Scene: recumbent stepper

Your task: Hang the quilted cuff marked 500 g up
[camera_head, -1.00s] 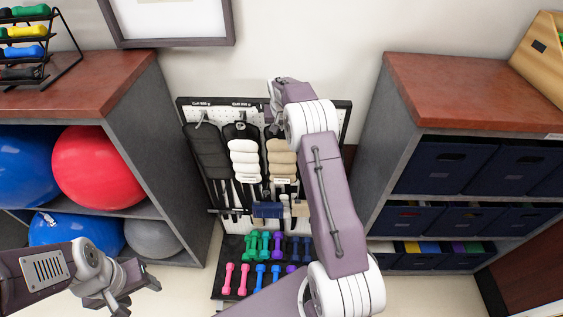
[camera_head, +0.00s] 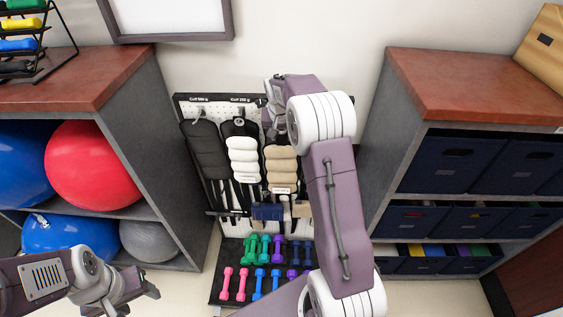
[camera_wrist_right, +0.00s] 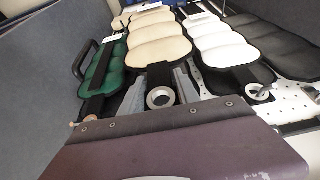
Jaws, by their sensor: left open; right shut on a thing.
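A beige quilted cuff (camera_head: 281,168) hangs from my right gripper (camera_head: 272,126) in front of the pegboard. In the right wrist view the gripper (camera_wrist_right: 159,88) is shut on the beige cuff (camera_wrist_right: 160,44) at its dark tab with a metal ring. Its tag is too small to read. A white quilted cuff (camera_head: 243,160) and a plain dark cuff (camera_head: 206,150) hang to its left, under labels reading Cuff 250 g and Cuff 500 g. A green cuff (camera_wrist_right: 103,72) shows only in the right wrist view. My left gripper (camera_head: 138,292) is open and empty, low at left.
The pegboard (camera_head: 181,104) stands between a left shelf (camera_head: 95,80) with exercise balls and a right shelf (camera_head: 470,75) with dark bins. Colored dumbbells (camera_head: 262,270) stand on a rack below the cuffs. My right arm covers the board's right side.

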